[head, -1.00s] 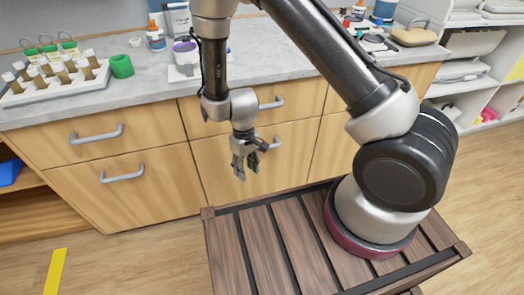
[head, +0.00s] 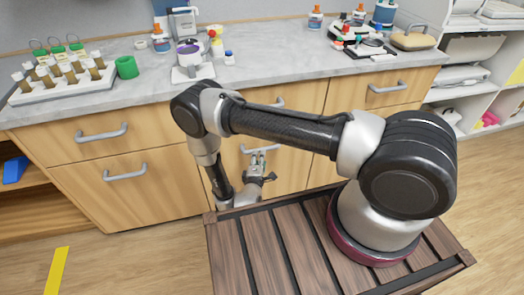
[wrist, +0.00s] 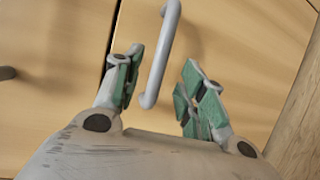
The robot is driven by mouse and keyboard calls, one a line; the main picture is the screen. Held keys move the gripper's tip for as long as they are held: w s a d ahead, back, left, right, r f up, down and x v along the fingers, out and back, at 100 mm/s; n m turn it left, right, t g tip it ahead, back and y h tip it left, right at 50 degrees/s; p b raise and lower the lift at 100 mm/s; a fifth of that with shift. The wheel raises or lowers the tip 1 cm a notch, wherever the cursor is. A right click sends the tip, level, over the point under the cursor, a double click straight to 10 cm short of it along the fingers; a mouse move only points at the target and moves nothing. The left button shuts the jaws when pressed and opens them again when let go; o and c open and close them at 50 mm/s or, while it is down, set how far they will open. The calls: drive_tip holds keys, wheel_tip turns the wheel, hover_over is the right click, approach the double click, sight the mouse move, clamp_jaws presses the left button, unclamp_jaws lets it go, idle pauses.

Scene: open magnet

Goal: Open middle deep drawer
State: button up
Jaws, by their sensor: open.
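The middle deep drawer (head: 292,168) is the lower wooden front in the middle of the cabinet, and it looks shut. Its grey bar handle (head: 262,149) is partly hidden by my gripper (head: 257,160), which is just in front of it and low down. In the wrist view the handle (wrist: 163,50) runs up and down the picture, its near end between the open fingers of my gripper (wrist: 160,85). There is space on both sides of the bar, and neither finger visibly touches it. I cannot tell whether the fingertips reach around it.
A shallow drawer with its own handle (head: 275,104) is above. The left deep drawer (head: 125,205) is shut. The grey worktop (head: 120,99) carries a tube rack (head: 60,88), a green cup (head: 127,68) and bottles. Shelves (head: 475,75) stand at right.

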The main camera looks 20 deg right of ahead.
drive_tip(key=x, duration=0.7)
drive_tip(key=shift+w+d+f, duration=0.1)
drive_tip(key=shift+w+f, duration=0.05)
drive_tip(key=shift+w, duration=0.1)
clamp_jaws()
